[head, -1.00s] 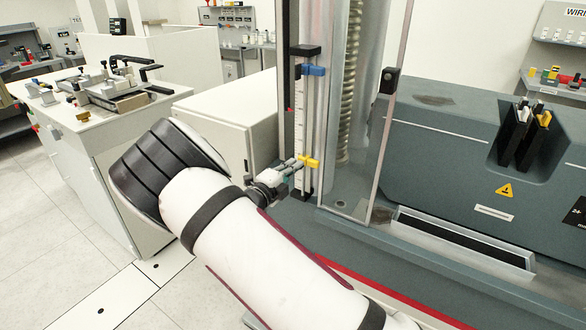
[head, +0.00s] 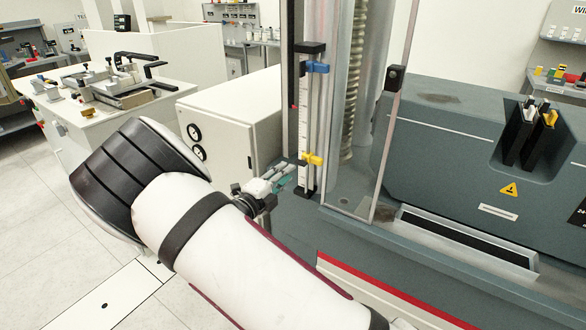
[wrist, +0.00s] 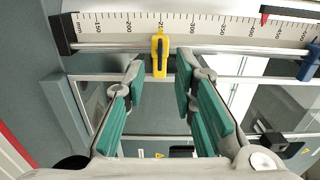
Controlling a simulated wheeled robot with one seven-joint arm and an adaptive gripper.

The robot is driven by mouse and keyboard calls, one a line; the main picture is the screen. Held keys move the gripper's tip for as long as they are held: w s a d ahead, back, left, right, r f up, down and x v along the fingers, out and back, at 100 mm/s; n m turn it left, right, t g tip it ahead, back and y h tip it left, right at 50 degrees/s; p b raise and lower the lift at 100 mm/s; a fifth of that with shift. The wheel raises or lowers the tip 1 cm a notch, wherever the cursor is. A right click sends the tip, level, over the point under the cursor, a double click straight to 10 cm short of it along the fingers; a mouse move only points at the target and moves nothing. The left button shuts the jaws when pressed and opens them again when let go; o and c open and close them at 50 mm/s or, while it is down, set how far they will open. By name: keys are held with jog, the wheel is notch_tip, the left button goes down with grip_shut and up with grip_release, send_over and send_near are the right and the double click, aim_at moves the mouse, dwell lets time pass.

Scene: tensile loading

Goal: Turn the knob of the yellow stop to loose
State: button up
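The yellow stop (head: 312,159) sits low on the upright scale rail (head: 303,120) of the testing machine. In the wrist view the yellow stop (wrist: 159,58) shows a dark elongated knob on its front, lying across the rail. My gripper (head: 292,170) is just left of and below the stop in the head view. In the wrist view my gripper (wrist: 160,65) is open, its two teal-padded fingers apart on either side of the stop, with visible gaps. I cannot tell the exact depth between fingertips and knob.
A blue stop (head: 317,67) sits higher on the same rail, and a small red pointer (wrist: 264,15) is on the scale. A clear guard panel (head: 385,140) stands right of the rail. A white cabinet (head: 240,120) with gauges stands behind my arm.

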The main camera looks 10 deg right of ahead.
jog(key=v, duration=0.5)
jog(key=shift+s+a, duration=0.3)
jog(key=s+d+r+m+g+y, duration=0.2)
jog(key=s+d+r+m+g, duration=0.5)
jog(key=m, duration=0.5)
jog(key=s+d+r+m+g+y, duration=0.2)
jog(key=s+d+r+m+g, duration=0.15)
jog(key=s+d+m, duration=0.75)
jog(key=s+a+r+m+t+y, duration=0.1)
jog(key=s+r+m+y, duration=0.3)
jog(key=s+m, duration=0.5)
jog(key=s+a+r+m+t+y, duration=0.1)
jog(key=s+a+r+m+y, duration=0.3)
jog(key=s+m, duration=0.5)
jog(key=m, duration=0.4)
jog(key=shift+y, duration=0.4)
